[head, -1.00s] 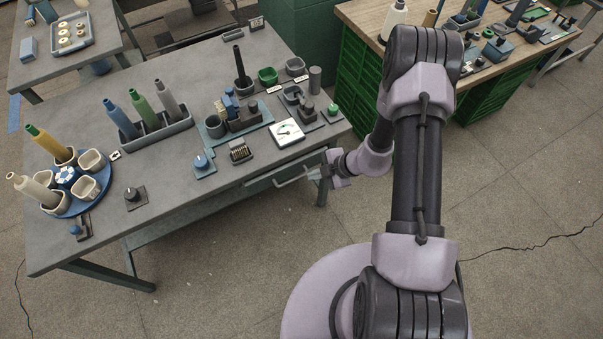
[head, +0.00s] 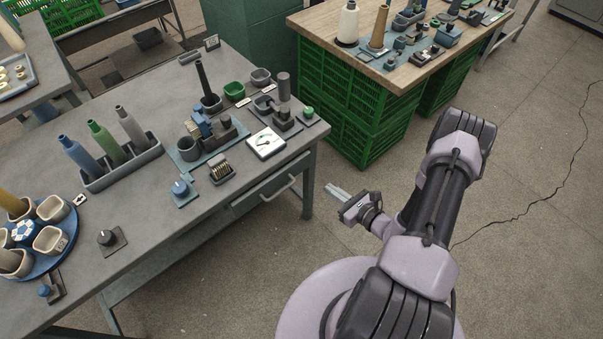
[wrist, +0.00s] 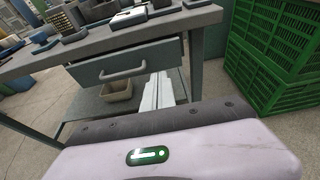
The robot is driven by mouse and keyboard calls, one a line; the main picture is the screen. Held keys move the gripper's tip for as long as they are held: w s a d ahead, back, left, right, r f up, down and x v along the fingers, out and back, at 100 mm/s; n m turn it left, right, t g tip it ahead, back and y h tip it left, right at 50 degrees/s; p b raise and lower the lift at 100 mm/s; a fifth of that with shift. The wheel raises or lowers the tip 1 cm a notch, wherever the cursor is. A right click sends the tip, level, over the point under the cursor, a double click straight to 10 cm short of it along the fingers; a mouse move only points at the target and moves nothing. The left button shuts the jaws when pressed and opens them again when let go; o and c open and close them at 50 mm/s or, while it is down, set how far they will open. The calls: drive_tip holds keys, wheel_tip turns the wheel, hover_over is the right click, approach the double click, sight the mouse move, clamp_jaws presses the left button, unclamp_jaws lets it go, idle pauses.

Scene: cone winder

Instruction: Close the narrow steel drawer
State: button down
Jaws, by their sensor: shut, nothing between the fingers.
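The narrow steel drawer (head: 262,193) is a grey-green front under the right end of the grey workbench, with a pale bar handle (head: 281,187). In the wrist view the drawer front (wrist: 160,54) and its handle (wrist: 123,73) face me. A dark gap shows above the front under the bench top; I cannot tell whether the drawer is fully in or slightly out. My gripper (head: 336,191) is shut and empty, to the right of the drawer and apart from the handle. Its pale fingers (wrist: 158,92) point toward the bench in the wrist view.
The grey workbench (head: 130,200) carries a blue round tray, a cone rack, a dial and small fixtures. Green crates (head: 372,125) stand under the wooden table (head: 385,65) behind. A beige bin (wrist: 118,91) sits on the shelf below the drawer. Floor around my gripper is clear.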

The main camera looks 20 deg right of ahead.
sight(299, 165)
drive_tip(key=b+x, duration=0.1)
drive_tip(key=x, duration=0.3)
drive_tip(key=b+x, duration=0.2)
drive_tip(key=x, duration=0.2)
drive_tip(key=b+x, duration=0.1)
drive_tip(key=x, duration=0.3)
drive_tip(key=shift+w+a+r, duration=0.1)
drive_tip(key=shift+w+r, duration=0.2)
drive_tip(key=shift+w, duration=0.1)
drive_tip(key=shift+w+a+r, duration=0.1)
drive_tip(key=shift+w+a, duration=0.05)
drive_tip(key=shift+w, duration=0.25)
